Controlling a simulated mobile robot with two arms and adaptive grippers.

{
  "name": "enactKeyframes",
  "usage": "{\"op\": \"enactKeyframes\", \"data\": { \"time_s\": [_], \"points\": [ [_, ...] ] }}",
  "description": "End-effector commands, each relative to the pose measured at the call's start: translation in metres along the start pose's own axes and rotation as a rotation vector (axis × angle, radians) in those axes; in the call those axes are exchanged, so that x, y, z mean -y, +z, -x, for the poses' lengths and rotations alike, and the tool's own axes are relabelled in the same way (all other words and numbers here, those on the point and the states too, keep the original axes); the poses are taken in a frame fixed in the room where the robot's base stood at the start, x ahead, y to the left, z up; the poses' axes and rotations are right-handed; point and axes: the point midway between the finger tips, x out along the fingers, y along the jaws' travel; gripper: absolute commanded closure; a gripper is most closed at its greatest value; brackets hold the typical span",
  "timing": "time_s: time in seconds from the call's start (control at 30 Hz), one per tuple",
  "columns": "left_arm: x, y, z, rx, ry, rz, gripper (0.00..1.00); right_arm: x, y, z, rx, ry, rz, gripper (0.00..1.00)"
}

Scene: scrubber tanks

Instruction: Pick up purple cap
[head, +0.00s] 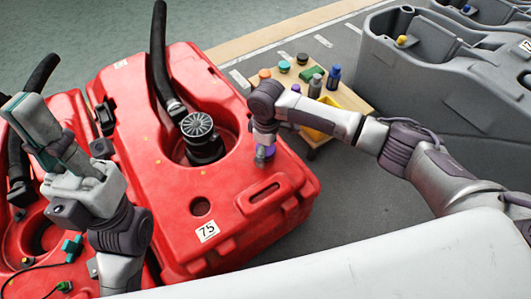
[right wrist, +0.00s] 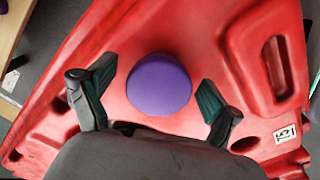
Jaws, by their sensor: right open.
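The purple cap (head: 269,149) sits on the red tank numbered 75 (head: 233,160), near its right edge, partly hidden by my right gripper (head: 262,153) in the head view. In the right wrist view the round purple cap (right wrist: 160,84) lies on the red surface, beyond and between the fingertips of my right gripper (right wrist: 158,97). Its two green-padded fingers are wide apart and nothing is held. My left gripper (head: 38,128) is raised over the red tank at the left, far from the cap; its finger opening is unclear.
A small wooden table (head: 345,98) behind the right arm bears bottles, coloured caps and a yellow bin (head: 322,118). Grey tanks (head: 455,85) stand at the right. A black hose (head: 160,55) and round black fitting (head: 202,138) rise from the red tank.

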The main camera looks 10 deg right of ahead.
Motion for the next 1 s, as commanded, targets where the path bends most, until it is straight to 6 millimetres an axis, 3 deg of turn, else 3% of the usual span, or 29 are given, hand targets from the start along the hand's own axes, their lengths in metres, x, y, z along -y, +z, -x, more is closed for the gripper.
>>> {"op": "enactKeyframes", "data": {
  "time_s": [0.13,0.47,0.77,0.9,1.0],
  "points": [
    [0.000,0.000,-0.001,0.001,0.000,0.000,1.00,0.000,0.000,0.001,0.000,0.000,0.000,0.11],
    [0.000,0.000,-0.001,0.001,0.000,0.000,1.00,0.000,0.000,0.001,0.000,-0.001,0.000,0.64],
    [0.000,-0.001,-0.002,-0.001,-0.001,0.001,1.00,0.000,0.000,0.003,0.000,-0.001,0.000,0.64],
    [0.000,-0.003,-0.007,-0.002,-0.003,0.001,1.00,0.000,0.000,0.013,-0.001,-0.001,0.000,0.64],
    [0.000,-0.003,0.004,0.054,-0.018,0.006,1.00,0.000,0.000,0.027,0.000,-0.001,0.000,0.64]
  ]
}}
